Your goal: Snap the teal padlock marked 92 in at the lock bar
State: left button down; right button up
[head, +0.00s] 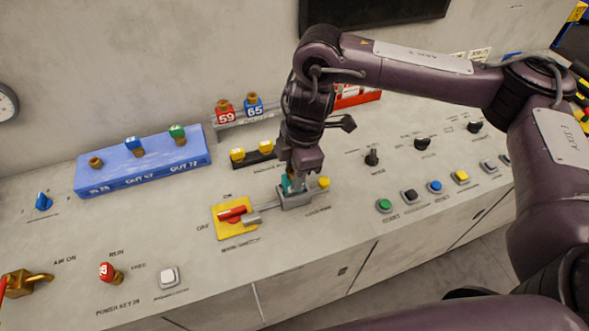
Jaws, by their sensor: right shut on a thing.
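The teal padlock (292,184) is at the grey lock bar (296,200), just under my right gripper (299,171). My right gripper is shut on it, and the fingers hide most of it, so its number cannot be read. I cannot tell whether its shackle is in the bar. A red-handled switch (232,213) on a yellow plate stands left of the bar. My left gripper is not in view.
Red 59 (224,112) and blue 65 (254,105) padlocks stand on a rack behind. A blue key block (145,163) is at the left. A yellow knob (324,183) sits right beside the bar. Several push buttons (435,186) line the right front.

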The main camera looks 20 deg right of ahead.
jog(key=shift+f+b, duration=0.6)
jog(key=shift+f, duration=0.5)
dwell(0.3)
jog(key=shift+s+f, duration=0.2)
jog(key=shift+f, duration=0.05)
dwell(0.8)
jog(key=shift+f+p, duration=0.15)
jog(key=shift+p, duration=0.25)
jog(key=shift+c, duration=0.5)
dwell(0.6)
jog(key=o, duration=1.1)
jog(key=shift+o, duration=0.2)
jog(key=shift+w, duration=0.1)
jog(key=shift+w, duration=0.15)
